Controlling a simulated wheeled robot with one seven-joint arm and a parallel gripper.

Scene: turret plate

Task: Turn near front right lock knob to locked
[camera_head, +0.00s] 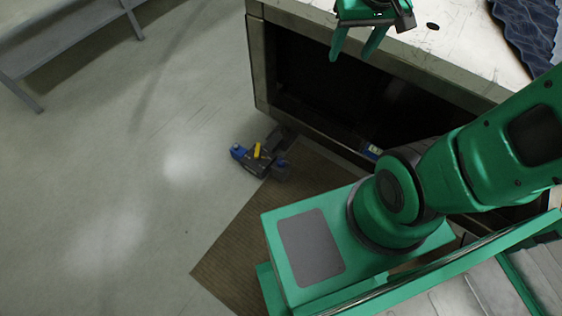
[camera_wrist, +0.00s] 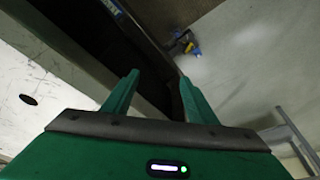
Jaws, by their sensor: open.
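A small dark device (camera_head: 262,168) with blue ends and a yellow upright part (camera_head: 257,150) sits on the floor by the lower front corner of the bench. In the wrist view the same device (camera_wrist: 184,44) is small and far below, beyond the fingers. I cannot make out which of its parts is the near front right lock knob, nor its setting. My gripper (camera_head: 352,52) is open and empty, high by the front edge of the bench top. In the wrist view its two green fingers (camera_wrist: 159,78) stand apart with nothing between them.
The worn pale bench (camera_head: 470,48) has an open dark front. A dark ribbed pad (camera_head: 525,25) lies on its top. A brown mat (camera_head: 235,258) covers floor beside my base. A grey metal frame (camera_head: 70,55) stands at upper left. The floor (camera_head: 120,170) between is clear.

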